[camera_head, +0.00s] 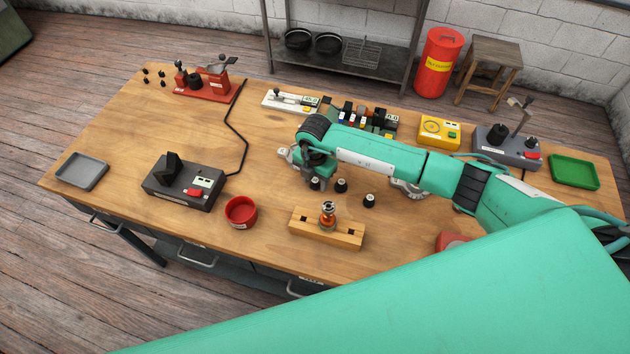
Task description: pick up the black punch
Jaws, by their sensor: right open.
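My right gripper (300,160) hangs over the middle of the table, its wrist hiding most of the jaws. It is open, and I see nothing held in it. Small black upright pieces stand just below and right of it: one close under the wrist (315,184), one beside that (341,185), and one farther right (369,201). I cannot tell which black thing is the punch; the forearm may hide it. My left gripper is out of view.
A wooden block (305,232) holds an orange-and-metal part. A red bowl (241,211), dark device (184,184), grey tray (82,171), red fixture (207,86), yellow box (439,131) and green tray (574,172) stand around. The left-centre table is mostly clear, crossed by a black cable.

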